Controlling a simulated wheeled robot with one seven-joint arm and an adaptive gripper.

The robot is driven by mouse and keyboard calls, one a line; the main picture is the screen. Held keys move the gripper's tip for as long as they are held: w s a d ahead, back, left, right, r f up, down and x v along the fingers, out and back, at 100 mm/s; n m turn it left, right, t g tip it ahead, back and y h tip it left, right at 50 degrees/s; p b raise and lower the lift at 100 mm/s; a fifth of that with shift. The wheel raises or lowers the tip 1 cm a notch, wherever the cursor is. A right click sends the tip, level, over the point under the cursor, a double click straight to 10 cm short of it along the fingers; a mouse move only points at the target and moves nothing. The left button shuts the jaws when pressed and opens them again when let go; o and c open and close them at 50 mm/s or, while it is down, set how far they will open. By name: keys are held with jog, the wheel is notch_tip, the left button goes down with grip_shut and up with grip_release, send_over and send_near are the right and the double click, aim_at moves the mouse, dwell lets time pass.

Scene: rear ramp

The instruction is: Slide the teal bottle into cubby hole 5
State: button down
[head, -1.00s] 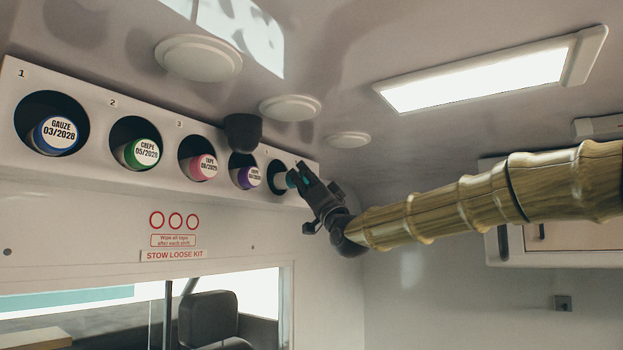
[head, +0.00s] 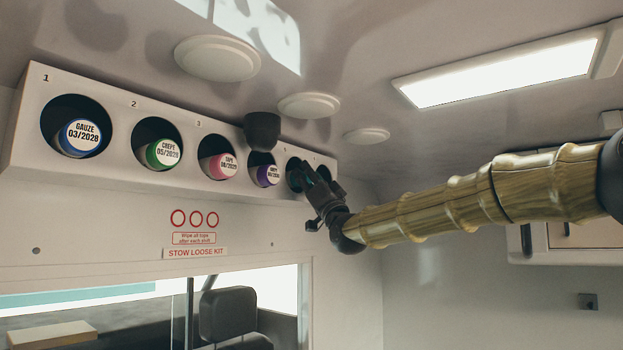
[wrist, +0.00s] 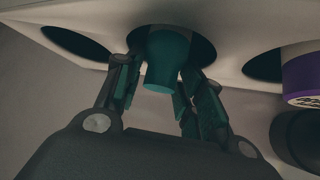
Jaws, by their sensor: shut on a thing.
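The teal bottle (wrist: 168,62) is in the wrist view, with its far end inside the dark mouth of cubby hole 5 (wrist: 205,48) and its near end sticking out. My gripper (head: 309,178) is at the front of that hole in the head view, its fingers on either side of the bottle and shut on it. The gripper hides most of the bottle and part of hole 5 in the head view. How deep the bottle sits cannot be told.
The white cubby rack (head: 120,178) holds blue (head: 80,138), green (head: 162,153), pink (head: 221,166) and purple (head: 266,175) rolls. An empty-looking hole (wrist: 75,42) lies beyond hole 5. A dark ceiling fitting (head: 262,131) hangs close to the rack.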

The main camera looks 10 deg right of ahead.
jog(key=c, duration=0.8)
grip_release()
jog(key=shift+o, duration=0.3)
jog(key=o, duration=0.7)
jog(key=shift+o, duration=0.2)
jog(key=shift+s+d, duration=0.1)
jog(key=shift+s+d+b, duration=0.5)
jog(key=shift+s+d, duration=0.2)
jog(key=shift+s, duration=0.05)
jog(key=s+d+b, duration=0.4)
jog(key=s+d, duration=0.1)
jog(key=shift+s+d, duration=0.15)
dwell(1.0)
